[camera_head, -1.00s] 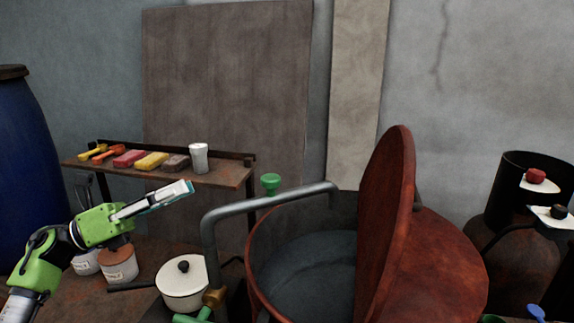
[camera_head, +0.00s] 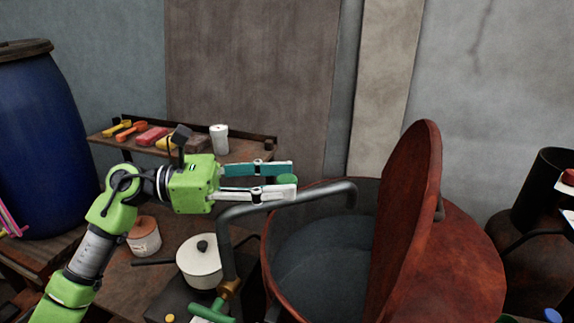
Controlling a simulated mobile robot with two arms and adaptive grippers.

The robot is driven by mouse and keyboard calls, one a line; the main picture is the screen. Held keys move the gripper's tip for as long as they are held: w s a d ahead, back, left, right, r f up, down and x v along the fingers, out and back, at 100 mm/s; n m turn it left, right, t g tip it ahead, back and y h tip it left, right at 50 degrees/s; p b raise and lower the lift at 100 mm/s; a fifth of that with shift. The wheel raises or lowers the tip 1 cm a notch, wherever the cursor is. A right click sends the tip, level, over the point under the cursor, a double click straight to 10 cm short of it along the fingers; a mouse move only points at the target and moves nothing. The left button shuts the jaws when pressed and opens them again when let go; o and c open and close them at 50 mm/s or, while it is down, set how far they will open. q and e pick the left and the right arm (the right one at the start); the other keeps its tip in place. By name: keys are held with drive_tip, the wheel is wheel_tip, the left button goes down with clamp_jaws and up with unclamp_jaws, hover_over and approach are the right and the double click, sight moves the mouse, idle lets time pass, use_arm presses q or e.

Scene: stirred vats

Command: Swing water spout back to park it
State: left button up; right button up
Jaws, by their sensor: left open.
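The water spout (camera_head: 318,194) is a grey bent pipe. It rises beside the vat (camera_head: 268,270), runs right, and its end bends down over the open vat, which holds a dark grey surface. A green valve handle (camera_head: 211,313) sits near the pipe's foot. My right gripper is out of view.
A red-brown lid (camera_head: 405,235) stands upright across the vat, right of the spout's end. A white lidded pot (camera_head: 199,262) is left of the pipe. A shelf (camera_head: 240,150) with colored blocks and a white cup (camera_head: 219,138) is behind. A blue barrel (camera_head: 45,140) stands left.

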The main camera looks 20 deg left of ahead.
use_arm(q)
drive_tip(key=shift+w+d+r, duration=0.1)
drive_tip(key=shift+w+d, duration=0.05)
drive_tip(key=shift+d, duration=0.55)
drive_tip(key=shift+w+d+f, duration=0.15)
drive_tip(key=shift+f, duration=0.05)
drive_tip(key=shift+c, duration=0.7)
clamp_jaws()
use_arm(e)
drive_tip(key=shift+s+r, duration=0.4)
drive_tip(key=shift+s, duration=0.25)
